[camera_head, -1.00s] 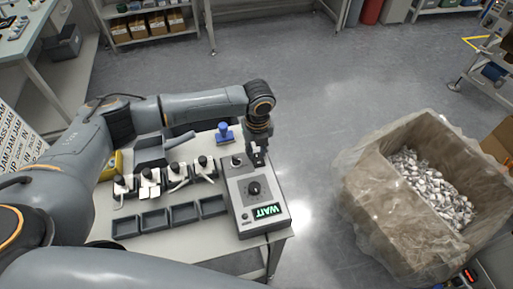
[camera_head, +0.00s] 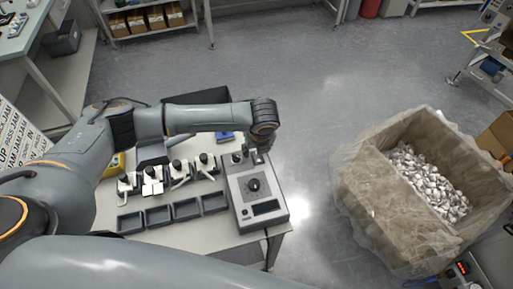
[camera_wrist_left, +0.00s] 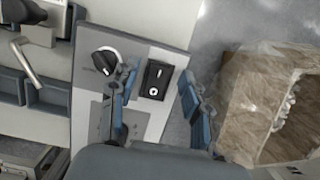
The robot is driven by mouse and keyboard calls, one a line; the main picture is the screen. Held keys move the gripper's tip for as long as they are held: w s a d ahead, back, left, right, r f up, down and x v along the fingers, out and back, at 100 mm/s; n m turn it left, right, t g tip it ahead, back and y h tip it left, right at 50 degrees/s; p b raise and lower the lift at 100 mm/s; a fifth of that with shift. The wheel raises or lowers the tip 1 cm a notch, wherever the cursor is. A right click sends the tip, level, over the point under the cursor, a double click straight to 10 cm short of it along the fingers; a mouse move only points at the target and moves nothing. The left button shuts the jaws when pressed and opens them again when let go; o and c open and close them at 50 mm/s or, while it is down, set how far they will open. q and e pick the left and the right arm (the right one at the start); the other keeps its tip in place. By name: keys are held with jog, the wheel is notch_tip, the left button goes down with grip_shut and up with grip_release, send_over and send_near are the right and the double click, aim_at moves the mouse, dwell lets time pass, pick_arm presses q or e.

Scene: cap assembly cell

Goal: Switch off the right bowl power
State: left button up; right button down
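The grey control box (camera_head: 240,217) stands at the right end of the table. A black rocker switch (camera_wrist_left: 155,79) marked with a line and a circle shows in the left wrist view, beside a round selector knob (camera_wrist_left: 104,61). My left gripper (camera_head: 257,156) is over the far end of the box; in the head view it hides the rocker. In the wrist view its fingers (camera_wrist_left: 160,96) are apart and empty, one on either side of the rocker. My right gripper is out of view.
Several dark trays (camera_head: 187,209) and white-and-black fixtures (camera_head: 152,180) stand left of the box. A blue object (camera_head: 224,137) lies behind them, partly hidden by my arm. A large lined bin (camera_head: 400,215) of silvery pieces stands to the right, across open floor.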

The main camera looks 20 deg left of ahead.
aim_at(259, 163)
pick_arm(q)
jog(key=v, duration=1.2)
